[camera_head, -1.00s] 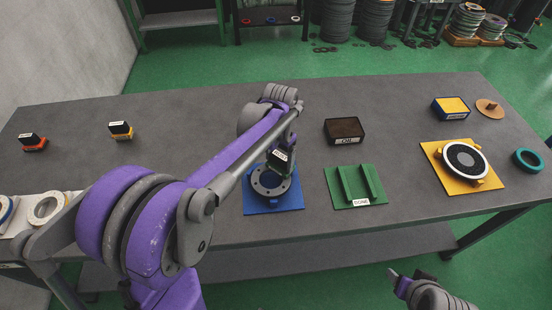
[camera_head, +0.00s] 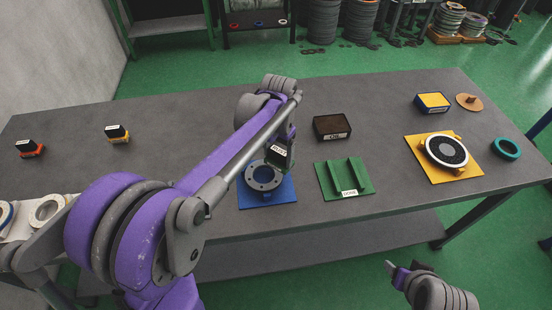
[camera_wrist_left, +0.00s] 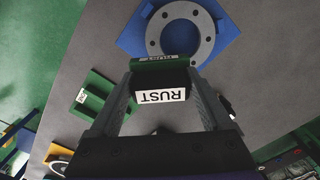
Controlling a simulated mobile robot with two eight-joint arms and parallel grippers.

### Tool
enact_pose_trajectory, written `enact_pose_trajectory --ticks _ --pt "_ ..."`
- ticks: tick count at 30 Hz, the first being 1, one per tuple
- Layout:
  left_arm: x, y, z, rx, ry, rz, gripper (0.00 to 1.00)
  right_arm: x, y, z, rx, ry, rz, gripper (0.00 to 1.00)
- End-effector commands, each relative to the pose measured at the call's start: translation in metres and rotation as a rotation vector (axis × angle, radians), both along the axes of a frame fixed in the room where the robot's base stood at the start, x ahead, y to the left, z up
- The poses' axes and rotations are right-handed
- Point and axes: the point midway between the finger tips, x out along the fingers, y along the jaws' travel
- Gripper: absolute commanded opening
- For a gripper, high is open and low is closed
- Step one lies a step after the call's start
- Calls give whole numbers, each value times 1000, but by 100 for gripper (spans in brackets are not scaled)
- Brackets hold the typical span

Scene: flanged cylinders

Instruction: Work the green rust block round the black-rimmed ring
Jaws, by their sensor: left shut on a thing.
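My left gripper (camera_head: 284,140) is shut on the green rust block (camera_head: 279,152), which has a dark top and a white RUST label. The block also shows between the fingers in the left wrist view (camera_wrist_left: 155,78). A grey flanged ring (camera_head: 264,178) with bolt holes lies on a blue plate (camera_head: 284,196); the block is over its far right side, seemingly raised clear. In the wrist view the ring (camera_wrist_left: 152,47) is just beyond the block. A round disc (camera_head: 446,151) with a pale ring and dark edge sits on a yellow plate (camera_head: 445,174). My right gripper (camera_head: 404,270) is low at right, its jaws unclear.
A green railed tray (camera_head: 328,183) labelled DONE is right of the blue plate. A dark box (camera_head: 331,127), a yellow-topped blue box (camera_head: 432,103), a tan disc (camera_head: 468,102) and a teal ring (camera_head: 506,148) lie farther right.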

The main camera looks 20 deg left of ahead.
Motion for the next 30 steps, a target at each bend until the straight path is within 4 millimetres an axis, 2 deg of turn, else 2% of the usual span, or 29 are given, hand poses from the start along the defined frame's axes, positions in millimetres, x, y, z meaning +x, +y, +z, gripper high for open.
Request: enact_pose_trajectory --ticks 1,9,30 --pt "3 -1 8 0 -3 0 30 3 0 6 0 -6 0 65" --pt "8 -2 28 1 -2 0 30 10 0 18 0 -20 0 65" --pt "8 -3 29 0 0 0 30 10 0 18 0 -19 0 65"
